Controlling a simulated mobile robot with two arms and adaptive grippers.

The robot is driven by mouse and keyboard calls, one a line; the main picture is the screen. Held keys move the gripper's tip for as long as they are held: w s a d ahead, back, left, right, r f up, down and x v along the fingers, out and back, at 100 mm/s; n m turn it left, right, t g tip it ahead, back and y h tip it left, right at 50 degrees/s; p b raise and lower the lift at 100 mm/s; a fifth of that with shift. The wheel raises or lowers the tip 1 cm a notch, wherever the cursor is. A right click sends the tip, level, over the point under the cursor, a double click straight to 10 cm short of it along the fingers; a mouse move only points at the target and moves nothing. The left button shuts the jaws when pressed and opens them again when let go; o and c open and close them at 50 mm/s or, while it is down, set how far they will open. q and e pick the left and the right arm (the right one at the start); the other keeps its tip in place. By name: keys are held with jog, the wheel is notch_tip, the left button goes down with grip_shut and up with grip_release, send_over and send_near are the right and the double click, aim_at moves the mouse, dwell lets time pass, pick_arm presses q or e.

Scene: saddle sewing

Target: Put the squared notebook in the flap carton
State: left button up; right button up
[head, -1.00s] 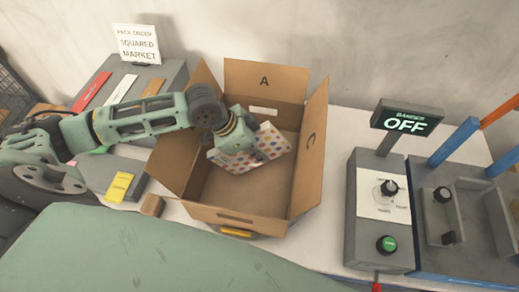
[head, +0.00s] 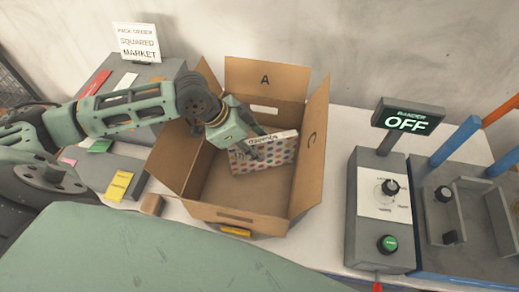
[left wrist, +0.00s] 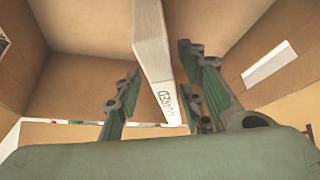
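The squared notebook (head: 262,156), white-edged with a colourful dotted cover, is inside the open flap carton (head: 213,212), tilted with its lettered spine up. Its white spine also shows in the left wrist view (left wrist: 152,45). My left gripper (head: 254,140) reaches into the carton from the left, at the notebook's upper edge. In the left wrist view its fingers (left wrist: 158,82) are spread on either side of the spine, with gaps visible, so it looks open around the notebook. The notebook's lower edge and its contact with the carton floor are hard to tell. My right gripper is not in view.
The carton's flaps stand up, marked A (head: 268,82) and C (head: 312,137). A sign (head: 136,42) reads "pack order squared market". A grey control box (head: 378,225) with an OFF display (head: 406,118) stands to the right.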

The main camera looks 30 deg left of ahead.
pick_arm(q)
jog(key=v, duration=0.9)
jog(key=shift+b, duration=0.4)
